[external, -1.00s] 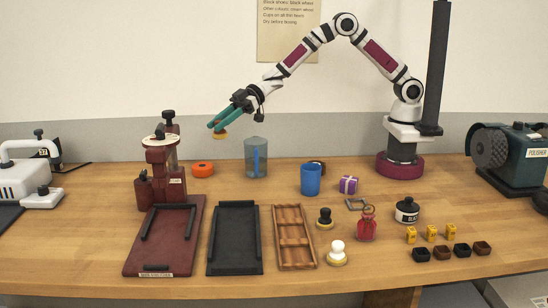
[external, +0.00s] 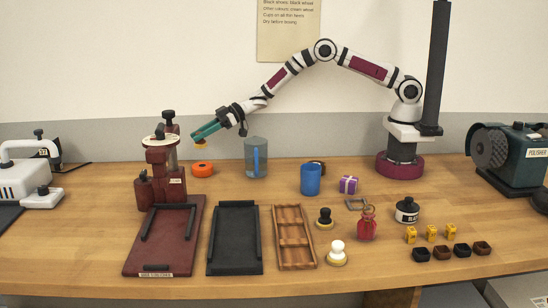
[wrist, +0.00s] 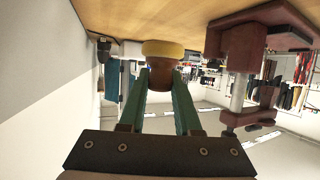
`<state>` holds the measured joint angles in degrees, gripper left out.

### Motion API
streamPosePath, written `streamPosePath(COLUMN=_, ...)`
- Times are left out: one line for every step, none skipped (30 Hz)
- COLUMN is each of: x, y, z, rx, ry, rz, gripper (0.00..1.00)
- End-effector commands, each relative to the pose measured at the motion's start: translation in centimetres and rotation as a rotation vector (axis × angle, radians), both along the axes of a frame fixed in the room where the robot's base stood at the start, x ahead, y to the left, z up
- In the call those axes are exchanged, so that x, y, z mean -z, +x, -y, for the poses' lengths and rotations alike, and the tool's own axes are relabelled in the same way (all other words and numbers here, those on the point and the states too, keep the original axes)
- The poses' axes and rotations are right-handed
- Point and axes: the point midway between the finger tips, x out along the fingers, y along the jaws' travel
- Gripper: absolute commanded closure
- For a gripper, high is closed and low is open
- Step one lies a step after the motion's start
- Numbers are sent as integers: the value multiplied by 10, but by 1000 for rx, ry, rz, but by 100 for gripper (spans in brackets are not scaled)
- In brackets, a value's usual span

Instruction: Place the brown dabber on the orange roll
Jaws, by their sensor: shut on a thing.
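My gripper (external: 197,136) is shut on the brown dabber (external: 200,144) and holds it in the air, with its yellow pad facing down. In the wrist view the dabber's brown handle (wrist: 161,72) is between my two green fingers, with the yellow pad beyond it. The orange roll (external: 202,170) lies on the table behind and right of the dark red press. The dabber is above the roll with a clear gap between them. I cannot make out the roll in the wrist view.
The dark red press (external: 163,172) stands close to the left of the roll; it also shows in the wrist view (wrist: 245,50). A clear jug with a blue handle (external: 255,158) stands to the right. A blue cup (external: 310,180) is farther right.

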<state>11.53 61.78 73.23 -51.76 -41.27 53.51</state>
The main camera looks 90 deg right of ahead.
Motion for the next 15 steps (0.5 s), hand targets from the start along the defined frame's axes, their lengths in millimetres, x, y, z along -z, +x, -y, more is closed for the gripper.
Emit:
streamPosePath(x=12, y=0, z=0, rx=0, ry=2, rz=-2, gripper=100)
streamPosePath(x=18, y=0, z=0, rx=-1, ry=0, rz=0, gripper=100)
streamPosePath(x=24, y=0, z=0, rx=0, ry=1, rz=0, gripper=100)
streamPosePath(x=27, y=0, z=0, rx=0, ry=1, rz=0, gripper=100)
streamPosePath(x=31, y=0, z=0, rx=-1, ry=0, rz=0, gripper=100)
streamPosePath(x=37, y=0, z=0, rx=-1, ry=0, rz=-1, gripper=100)
streamPosePath(x=42, y=0, z=0, rx=-1, ry=0, rz=0, gripper=100)
streamPosePath(x=48, y=0, z=0, rx=-1, ry=0, rz=0, gripper=100)
streamPosePath(x=56, y=0, z=0, rx=-1, ry=0, rz=-1, gripper=100)
streamPosePath(x=62, y=0, z=0, rx=-1, ry=0, rz=-1, gripper=100)
streamPosePath(x=65, y=0, z=0, rx=0, ry=0, rz=0, gripper=100)
streamPosePath(x=67, y=0, z=0, rx=0, ry=0, rz=1, gripper=100)
streamPosePath(x=67, y=0, z=0, rx=0, ry=0, rz=1, gripper=100)
streamPosePath(x=66, y=0, z=0, rx=0, ry=0, rz=1, gripper=100)
streamPosePath(x=66, y=0, z=0, rx=0, ry=0, rz=1, gripper=100)
